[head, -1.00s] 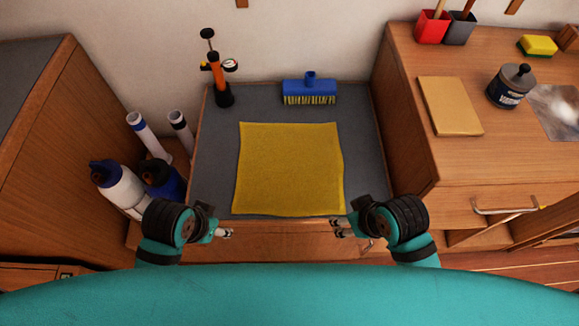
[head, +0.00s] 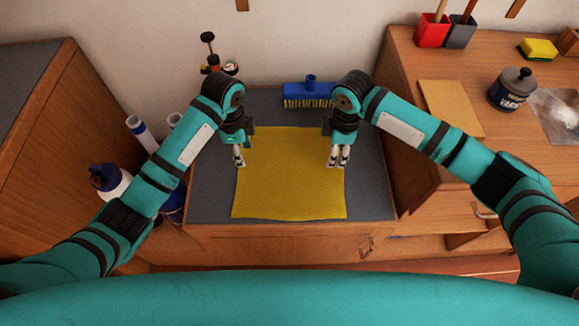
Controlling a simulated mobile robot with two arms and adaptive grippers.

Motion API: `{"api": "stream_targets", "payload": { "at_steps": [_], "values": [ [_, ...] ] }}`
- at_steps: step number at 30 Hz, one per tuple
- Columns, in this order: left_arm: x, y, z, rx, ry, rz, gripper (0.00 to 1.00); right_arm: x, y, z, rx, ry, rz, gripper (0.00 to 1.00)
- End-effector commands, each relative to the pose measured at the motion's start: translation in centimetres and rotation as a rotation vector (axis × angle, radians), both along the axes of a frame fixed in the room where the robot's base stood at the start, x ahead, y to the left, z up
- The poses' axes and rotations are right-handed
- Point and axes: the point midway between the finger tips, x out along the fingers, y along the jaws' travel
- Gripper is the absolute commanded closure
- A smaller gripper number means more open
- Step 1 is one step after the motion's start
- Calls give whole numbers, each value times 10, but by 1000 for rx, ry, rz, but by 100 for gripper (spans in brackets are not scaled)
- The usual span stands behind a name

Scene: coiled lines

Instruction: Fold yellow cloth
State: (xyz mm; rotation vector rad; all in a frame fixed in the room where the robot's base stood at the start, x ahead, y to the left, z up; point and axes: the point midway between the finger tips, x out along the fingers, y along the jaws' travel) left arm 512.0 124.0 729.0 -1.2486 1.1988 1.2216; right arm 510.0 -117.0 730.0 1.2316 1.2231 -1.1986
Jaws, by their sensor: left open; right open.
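The yellow cloth (head: 288,185) lies flat and spread out on the grey top of a low cabinet. My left gripper (head: 239,161) is open over the cloth's left edge, toward its far half. My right gripper (head: 338,160) is open over the cloth's right edge at about the same depth. Both grippers point down and hold nothing. I cannot tell whether their fingertips touch the cloth. My arms cover part of the far corners.
A blue brush (head: 306,94) lies behind the cloth. Bottles (head: 108,180) stand at the left. A higher wooden counter (head: 415,70) rises at the right. Grey top is bare beside the cloth.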

Motion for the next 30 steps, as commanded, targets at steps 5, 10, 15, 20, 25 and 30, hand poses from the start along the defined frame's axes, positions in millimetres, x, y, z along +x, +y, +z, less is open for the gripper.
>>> {"api": "stream_targets", "payload": {
  "at_steps": [5,10,15,20,25,30],
  "values": [
    [8,4,-1,17,11,-33,56,11,-13,-1,-27,6,7,56],
    [7,4,-25,18,13,-32,56,10,-12,-24,-26,8,7,56],
    [7,4,-51,17,11,-32,56,10,-13,-50,-26,6,6,56],
    [8,4,-68,16,10,-31,56,10,-12,-68,-25,6,7,56],
    [8,4,-75,15,8,-32,56,10,-12,-75,-24,4,6,56],
    [8,4,-75,15,8,-32,56,10,-12,-75,-24,3,7,56]
  ]
}}
